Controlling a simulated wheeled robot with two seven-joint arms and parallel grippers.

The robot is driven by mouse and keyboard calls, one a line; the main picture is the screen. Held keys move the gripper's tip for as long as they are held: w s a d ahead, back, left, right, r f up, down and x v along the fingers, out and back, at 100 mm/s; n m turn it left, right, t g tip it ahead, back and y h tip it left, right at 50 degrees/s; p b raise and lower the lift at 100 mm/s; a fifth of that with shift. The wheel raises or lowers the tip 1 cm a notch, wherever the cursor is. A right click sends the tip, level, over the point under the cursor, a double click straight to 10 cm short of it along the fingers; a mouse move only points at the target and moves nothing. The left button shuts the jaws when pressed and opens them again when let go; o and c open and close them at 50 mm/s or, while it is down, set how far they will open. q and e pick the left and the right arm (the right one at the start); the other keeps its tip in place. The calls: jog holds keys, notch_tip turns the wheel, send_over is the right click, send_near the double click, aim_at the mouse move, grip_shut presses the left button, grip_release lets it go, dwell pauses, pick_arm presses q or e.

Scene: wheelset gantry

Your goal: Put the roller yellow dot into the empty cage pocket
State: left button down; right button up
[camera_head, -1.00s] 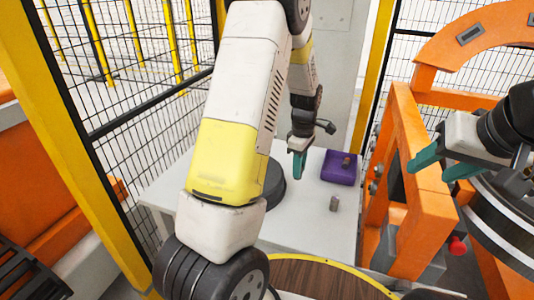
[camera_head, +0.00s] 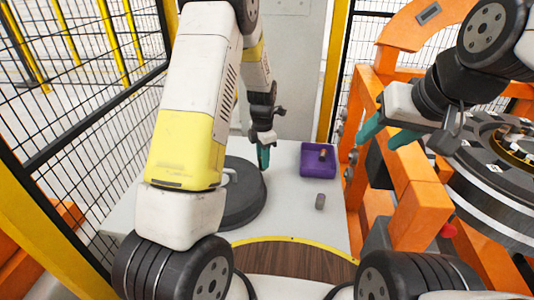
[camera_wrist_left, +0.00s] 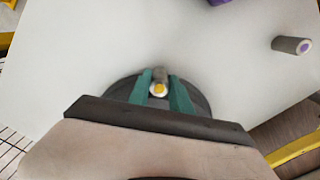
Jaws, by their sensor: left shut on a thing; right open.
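My left gripper (camera_head: 263,158) is shut on the yellow-dot roller. In the left wrist view its two teal fingers (camera_wrist_left: 162,92) flank the roller (camera_wrist_left: 159,88), whose yellow-centred end faces the camera. In the head view the held roller cannot be made out. The gripper is above the white table, by the far right side of a dark round disc (camera_head: 236,205). My right gripper (camera_head: 388,137) is open and empty near the orange frame. A brass-coloured ring (camera_head: 517,146) shows inside the dark wheel assembly at the right edge; I cannot tell whether an empty cage pocket is visible there.
A grey roller (camera_head: 320,201) stands on the white table (camera_head: 290,215); its end shows a purple dot in the left wrist view (camera_wrist_left: 291,45). A purple tray (camera_head: 318,172) holds a small brownish piece. An orange frame (camera_head: 422,213) borders the right, mesh fencing the left.

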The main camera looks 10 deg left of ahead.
pick_arm(q)
jog(key=shift+f, duration=1.75)
jog(key=shift+f, duration=0.1)
jog(key=c, duration=1.2)
grip_release()
jog(key=shift+o, duration=0.2)
